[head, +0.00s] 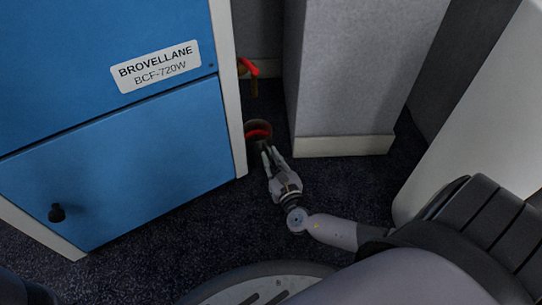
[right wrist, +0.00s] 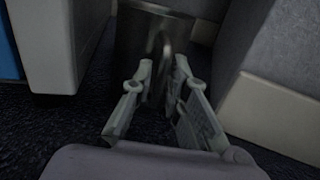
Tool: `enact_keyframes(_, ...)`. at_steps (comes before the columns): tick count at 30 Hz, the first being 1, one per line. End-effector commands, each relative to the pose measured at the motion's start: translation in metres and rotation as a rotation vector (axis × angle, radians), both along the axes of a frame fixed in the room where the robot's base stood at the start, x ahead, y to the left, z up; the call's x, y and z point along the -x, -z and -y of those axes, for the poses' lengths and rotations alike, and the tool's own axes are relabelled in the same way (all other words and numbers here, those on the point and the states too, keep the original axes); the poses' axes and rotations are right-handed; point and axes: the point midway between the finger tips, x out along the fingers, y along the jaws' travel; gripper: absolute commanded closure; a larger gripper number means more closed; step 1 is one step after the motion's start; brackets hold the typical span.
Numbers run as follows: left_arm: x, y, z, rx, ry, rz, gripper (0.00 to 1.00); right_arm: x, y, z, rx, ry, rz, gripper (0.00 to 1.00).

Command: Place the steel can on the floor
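The steel can (head: 257,127), dark with a red band, shows partly past the blue cabinet's right edge in the head view. In the right wrist view the can (right wrist: 138,35) is a dull metal body with a curved, handle-like strip facing me. My right gripper (head: 266,151) reaches low toward it. Its fingertips (right wrist: 163,66) are apart on either side of the strip, with a gap visible. I cannot tell whether either finger touches it. The can seems to be at floor level, but its base is hidden. My left gripper is not in view.
The blue cabinet (head: 120,160) stands close left of the can. A grey pillar (head: 345,70) with a pale skirting stands to its right. A red-handled valve (head: 248,68) is behind it. Dark carpet (head: 205,215) is clear in front of the cabinet.

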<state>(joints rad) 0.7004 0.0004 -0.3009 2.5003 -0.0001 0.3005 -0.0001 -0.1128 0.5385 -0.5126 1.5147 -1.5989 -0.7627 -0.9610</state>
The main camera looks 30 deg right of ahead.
Motion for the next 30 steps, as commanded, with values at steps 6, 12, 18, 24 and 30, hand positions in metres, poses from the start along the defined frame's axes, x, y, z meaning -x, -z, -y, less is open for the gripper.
enact_keyframes(6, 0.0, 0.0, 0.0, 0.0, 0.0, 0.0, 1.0, 0.0, 0.0, 0.0, 0.0, 0.0, 0.0, 0.73)
enact_keyframes(12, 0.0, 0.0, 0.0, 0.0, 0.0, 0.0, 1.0, 0.0, -0.001, 0.0, -0.001, 0.0, 0.0, 0.73)
enact_keyframes(18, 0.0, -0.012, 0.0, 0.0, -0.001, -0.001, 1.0, 0.018, -0.004, -0.004, 0.0, -0.001, -0.005, 0.73)
enact_keyframes(24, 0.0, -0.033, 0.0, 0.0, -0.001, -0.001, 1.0, 0.06, -0.006, -0.014, 0.0, -0.002, -0.005, 0.73)
enact_keyframes(30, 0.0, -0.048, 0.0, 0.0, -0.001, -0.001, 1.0, 0.097, -0.005, -0.022, 0.0, -0.001, -0.003, 0.73)
